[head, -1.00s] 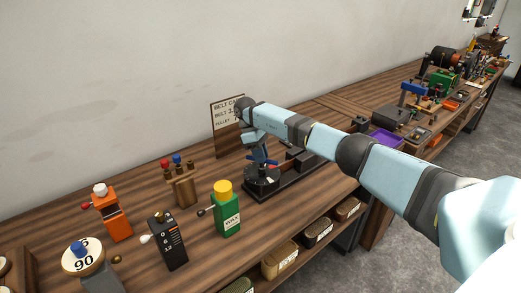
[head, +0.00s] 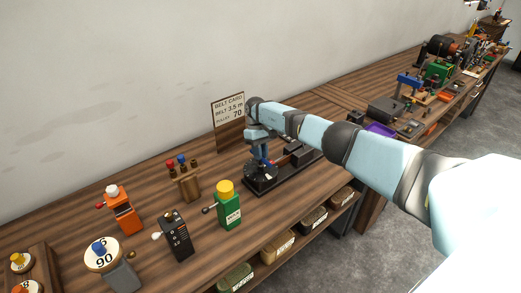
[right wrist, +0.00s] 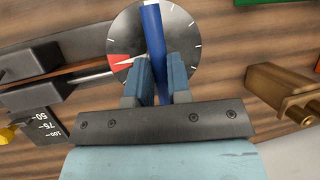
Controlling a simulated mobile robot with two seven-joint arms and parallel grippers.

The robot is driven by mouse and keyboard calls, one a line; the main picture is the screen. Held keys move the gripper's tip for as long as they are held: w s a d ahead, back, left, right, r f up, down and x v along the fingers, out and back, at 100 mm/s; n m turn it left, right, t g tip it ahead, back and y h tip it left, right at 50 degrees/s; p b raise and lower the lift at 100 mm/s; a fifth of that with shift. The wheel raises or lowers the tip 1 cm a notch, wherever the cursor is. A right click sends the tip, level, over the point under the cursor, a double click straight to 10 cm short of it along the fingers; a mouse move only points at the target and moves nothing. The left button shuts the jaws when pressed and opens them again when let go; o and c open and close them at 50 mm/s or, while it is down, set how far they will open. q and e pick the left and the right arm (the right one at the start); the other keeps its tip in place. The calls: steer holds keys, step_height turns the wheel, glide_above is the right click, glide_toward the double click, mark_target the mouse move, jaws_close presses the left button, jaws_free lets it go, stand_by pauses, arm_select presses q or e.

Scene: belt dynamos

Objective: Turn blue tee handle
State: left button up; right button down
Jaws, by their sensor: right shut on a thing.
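The blue tee handle (right wrist: 152,28) stands out over a round grey dial (right wrist: 187,45) with white ticks, a red sector and a pale pointer lying near the red sector. In the right wrist view the fingers of my right gripper (right wrist: 156,78) are shut on the blue handle, one on each side. In the head view my right gripper (head: 261,150) is over the dark round base (head: 260,173) on the bench, with the handle largely hidden behind the gripper. My left gripper is in no view.
A belt card (head: 229,108) stands behind the gripper. A brass fitting (right wrist: 288,95) is right of the dial.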

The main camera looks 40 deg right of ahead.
stand_by(0.3)
steer(key=c, duration=1.1)
jaws_free()
arm_select(q)
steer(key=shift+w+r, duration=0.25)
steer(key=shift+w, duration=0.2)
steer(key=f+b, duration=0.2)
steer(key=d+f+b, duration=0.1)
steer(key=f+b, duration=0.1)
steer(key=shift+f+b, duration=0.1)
steer(key=shift+b, duration=0.25)
arm_select(e)
steer(key=v, duration=1.4)
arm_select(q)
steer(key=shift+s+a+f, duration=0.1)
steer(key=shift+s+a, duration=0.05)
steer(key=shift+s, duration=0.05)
arm_select(e)
steer(key=shift+f, duration=0.15)
